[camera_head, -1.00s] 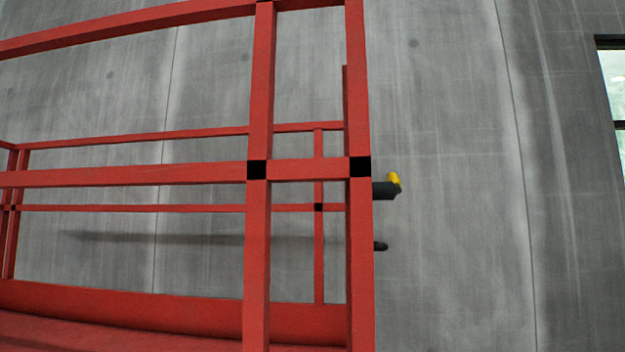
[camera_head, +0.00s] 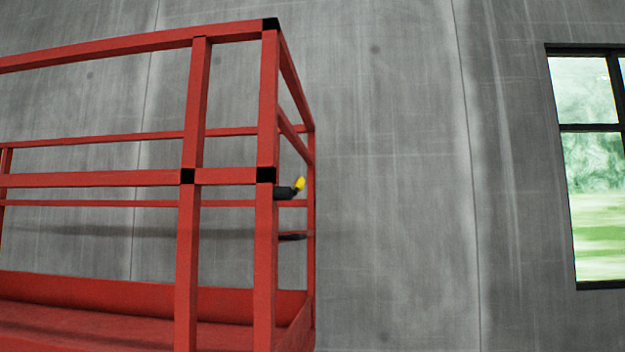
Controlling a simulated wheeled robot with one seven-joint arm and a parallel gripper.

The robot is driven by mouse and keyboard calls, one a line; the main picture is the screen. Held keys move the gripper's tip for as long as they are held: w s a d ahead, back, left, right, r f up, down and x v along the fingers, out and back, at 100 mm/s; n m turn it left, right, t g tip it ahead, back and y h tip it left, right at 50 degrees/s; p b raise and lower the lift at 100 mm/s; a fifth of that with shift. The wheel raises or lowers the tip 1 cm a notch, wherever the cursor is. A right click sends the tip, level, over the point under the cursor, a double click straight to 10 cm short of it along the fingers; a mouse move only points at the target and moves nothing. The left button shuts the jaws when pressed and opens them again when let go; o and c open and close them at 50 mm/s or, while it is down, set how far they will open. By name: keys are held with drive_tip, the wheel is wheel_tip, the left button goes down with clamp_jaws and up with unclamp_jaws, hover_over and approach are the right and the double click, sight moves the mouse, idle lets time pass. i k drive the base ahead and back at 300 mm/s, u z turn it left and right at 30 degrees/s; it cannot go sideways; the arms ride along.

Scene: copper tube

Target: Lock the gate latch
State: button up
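A black latch with a yellow tip (camera_head: 299,184) sticks out to the right of the red corner post (camera_head: 265,230), at mid-rail height. It is small in the view, and I cannot tell whether it is locked. A red gate-like frame section (camera_head: 228,176) lies between two upright posts at the right end of the railing. Black blocks (camera_head: 187,176) mark where the rail meets the posts. A second dark piece (camera_head: 293,235) shows lower down behind the corner post. My gripper is not in view.
The red platform floor (camera_head: 90,332) and its railing fill the lower left. A grey concrete wall (camera_head: 390,200) stands behind. A window (camera_head: 590,170) is at the right. The space right of the platform looks clear.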

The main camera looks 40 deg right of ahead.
sight(299, 185)
drive_tip(key=k, duration=0.25)
drive_tip(key=z, duration=0.85)
